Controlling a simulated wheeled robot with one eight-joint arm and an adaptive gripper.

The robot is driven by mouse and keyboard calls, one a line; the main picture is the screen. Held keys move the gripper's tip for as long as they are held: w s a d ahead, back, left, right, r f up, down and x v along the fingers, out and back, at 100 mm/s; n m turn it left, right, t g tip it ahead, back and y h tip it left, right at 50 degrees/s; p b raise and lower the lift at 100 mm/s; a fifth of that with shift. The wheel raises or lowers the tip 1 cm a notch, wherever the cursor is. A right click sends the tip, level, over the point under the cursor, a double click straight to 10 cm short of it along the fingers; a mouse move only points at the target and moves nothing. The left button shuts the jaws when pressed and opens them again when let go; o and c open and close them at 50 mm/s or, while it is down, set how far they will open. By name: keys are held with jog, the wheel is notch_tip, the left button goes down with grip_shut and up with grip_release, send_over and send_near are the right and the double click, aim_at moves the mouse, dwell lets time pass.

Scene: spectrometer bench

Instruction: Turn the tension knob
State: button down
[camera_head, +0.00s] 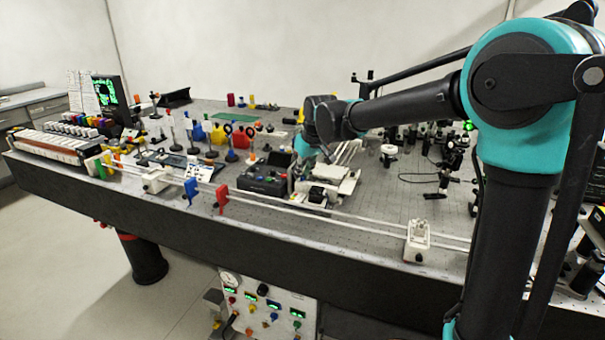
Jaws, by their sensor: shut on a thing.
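My arm reaches in from the right, and its end with my gripper (305,150) is low over the bench, behind a pale slide mechanism (330,185). The fingertips are small and partly hidden by my arm's last links. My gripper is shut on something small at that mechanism. The thing between the fingers is hidden, and I cannot make out the tension knob or how far it is turned.
A dark control box (263,183) stands left of the mechanism. White rails (340,213) run along the bench front, with a white carriage (417,240) at right. Blue (191,190) and red (221,199) flags stand by the rails. Posts and coloured mounts crowd the left.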

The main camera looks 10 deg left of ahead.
jog(key=shift+n, duration=0.3)
jog(key=c, duration=1.7)
grip_release()
jog(key=v, duration=1.2)
jog(key=shift+w, duration=0.15)
